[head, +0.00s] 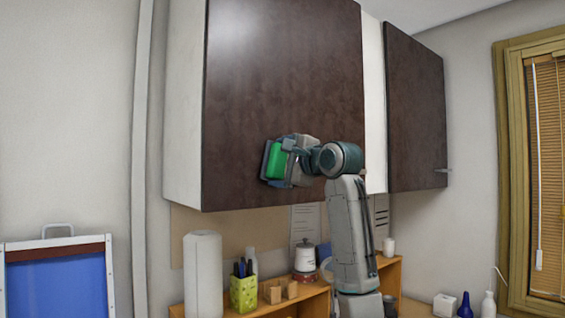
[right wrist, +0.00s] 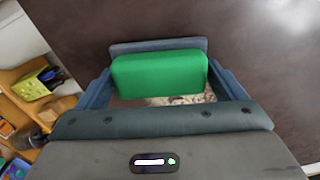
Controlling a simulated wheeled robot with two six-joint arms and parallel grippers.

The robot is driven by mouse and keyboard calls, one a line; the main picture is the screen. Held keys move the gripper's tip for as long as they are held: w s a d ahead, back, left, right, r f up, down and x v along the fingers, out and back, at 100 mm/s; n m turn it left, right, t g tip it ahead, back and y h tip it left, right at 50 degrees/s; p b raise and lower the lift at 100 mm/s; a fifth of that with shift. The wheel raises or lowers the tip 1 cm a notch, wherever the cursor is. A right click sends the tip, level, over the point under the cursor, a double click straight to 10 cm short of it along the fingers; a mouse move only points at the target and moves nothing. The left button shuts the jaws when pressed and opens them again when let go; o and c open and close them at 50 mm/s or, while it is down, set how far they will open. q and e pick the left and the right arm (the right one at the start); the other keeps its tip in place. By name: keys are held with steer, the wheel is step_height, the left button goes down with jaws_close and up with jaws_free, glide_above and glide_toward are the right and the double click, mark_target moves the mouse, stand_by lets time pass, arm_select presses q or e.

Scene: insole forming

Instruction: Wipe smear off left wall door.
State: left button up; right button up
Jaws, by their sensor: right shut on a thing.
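The left wall door (head: 285,75) is a dark brown cabinet door, and it also shows in the right wrist view (right wrist: 275,60). My right gripper (head: 286,160) is shut on a green sponge (head: 276,160) at the lower middle of this door. In the right wrist view the sponge (right wrist: 160,75) sits between the blue-grey fingers. It is close to the door face; I cannot tell whether it touches. A pale speckled patch (right wrist: 180,100) shows just below the sponge there; I cannot tell whether it is the smear. No clear smear shows in the head view. My left gripper is out of view.
A second dark door (head: 415,110) hangs to the right. Below the cabinets are a paper roll (head: 203,275), a green pen holder (head: 243,292) and a lidded jar (head: 305,258) on a wooden shelf. A blue-panelled board (head: 60,285) stands at lower left.

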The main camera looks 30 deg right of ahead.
steer(key=shift+w, duration=0.35)
